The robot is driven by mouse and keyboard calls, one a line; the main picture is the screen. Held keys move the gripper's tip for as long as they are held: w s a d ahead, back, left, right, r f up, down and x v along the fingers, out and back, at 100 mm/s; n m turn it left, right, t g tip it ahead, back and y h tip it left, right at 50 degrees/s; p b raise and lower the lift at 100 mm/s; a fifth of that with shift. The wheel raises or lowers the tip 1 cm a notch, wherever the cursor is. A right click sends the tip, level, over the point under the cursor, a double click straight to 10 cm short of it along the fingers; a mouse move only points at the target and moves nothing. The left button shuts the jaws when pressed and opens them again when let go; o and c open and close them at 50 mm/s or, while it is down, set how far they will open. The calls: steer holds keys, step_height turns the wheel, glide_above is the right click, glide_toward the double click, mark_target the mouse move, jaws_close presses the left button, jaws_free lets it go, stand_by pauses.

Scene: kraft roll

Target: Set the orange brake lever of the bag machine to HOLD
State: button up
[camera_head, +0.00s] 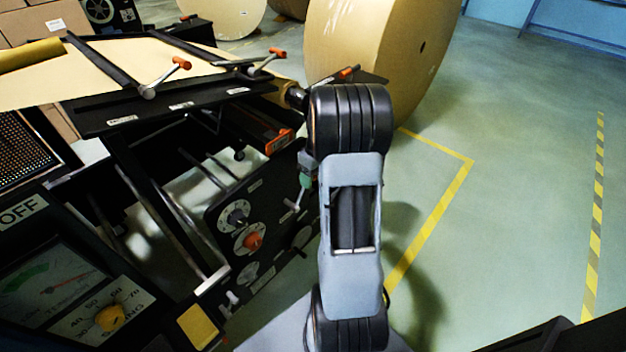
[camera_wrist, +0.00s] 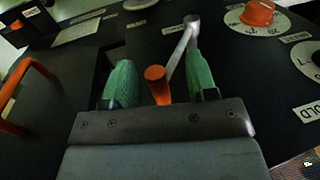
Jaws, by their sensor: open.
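In the wrist view, a lever with a silver arm (camera_wrist: 180,50) and an orange grip (camera_wrist: 156,80) stands out from a black panel (camera_wrist: 145,50). My gripper (camera_wrist: 158,68) is open, with one green finger on each side of the orange grip. The grip is nearer the right finger, and the silver arm passes close to that finger; I cannot tell whether they touch. A white label reading "OLD" (camera_wrist: 308,112) shows at the right edge, partly cut off. In the head view, my gripper (camera_head: 305,182) is mostly hidden behind my arm, beside the machine's black side panel (camera_head: 225,210).
An orange knob on a white dial (camera_wrist: 258,12) sits at the upper right, with another dial beside it. An orange bar handle (camera_wrist: 30,90) juts out at the left. Paper rolls (camera_head: 375,50) stand behind the machine. Open green floor (camera_head: 510,180) lies to the right.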

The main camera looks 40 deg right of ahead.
steer(key=shift+f, duration=0.3)
steer(key=shift+c, duration=0.2)
jaws_close()
